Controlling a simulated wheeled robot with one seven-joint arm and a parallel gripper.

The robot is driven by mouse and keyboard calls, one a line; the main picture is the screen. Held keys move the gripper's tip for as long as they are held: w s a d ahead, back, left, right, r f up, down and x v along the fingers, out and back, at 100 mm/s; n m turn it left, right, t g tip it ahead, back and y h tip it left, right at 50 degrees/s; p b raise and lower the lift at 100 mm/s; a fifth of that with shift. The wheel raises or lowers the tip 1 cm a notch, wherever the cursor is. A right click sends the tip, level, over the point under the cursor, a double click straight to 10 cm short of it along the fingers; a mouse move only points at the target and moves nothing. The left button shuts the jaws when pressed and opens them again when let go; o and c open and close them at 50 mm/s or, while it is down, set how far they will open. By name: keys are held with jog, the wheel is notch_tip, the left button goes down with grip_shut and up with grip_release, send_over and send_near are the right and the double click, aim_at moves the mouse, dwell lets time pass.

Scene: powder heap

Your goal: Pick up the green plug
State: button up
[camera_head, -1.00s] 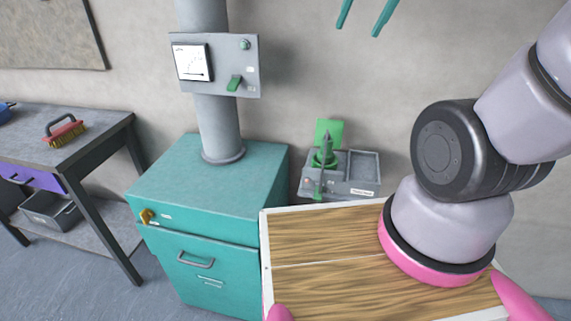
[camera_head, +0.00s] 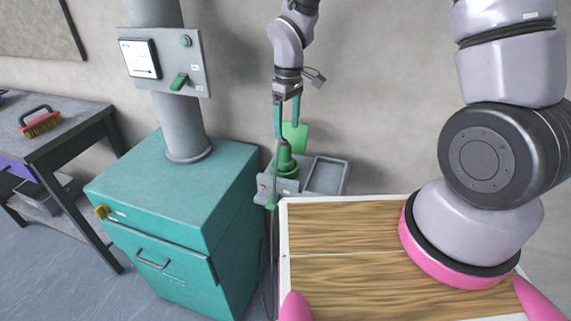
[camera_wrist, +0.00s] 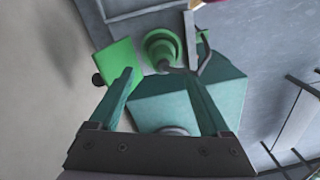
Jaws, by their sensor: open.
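The green plug (camera_head: 288,166) appears to be the round, stepped green piece standing on the small grey bench unit (camera_head: 325,177) against the wall. It also shows in the wrist view (camera_wrist: 158,46), just beyond the fingertips. My gripper (camera_head: 286,132) points down above it with two teal fingers apart; in the wrist view my gripper (camera_wrist: 158,76) has nothing between its fingers. In the head view the left finger overlaps the plug's left side, so I cannot tell whether they touch.
A flat green plate (camera_head: 296,136) stands behind the plug, close to my left finger in the wrist view (camera_wrist: 118,62). A teal cabinet (camera_head: 172,190) with a grey column is at left. A wooden-topped tray (camera_head: 340,235) lies in front.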

aim_at(285, 153)
jog(key=f, duration=0.9)
jog(key=shift+s+a+f, duration=0.25)
jog(key=shift+a+f, duration=0.1)
jog(key=shift+f, duration=0.05)
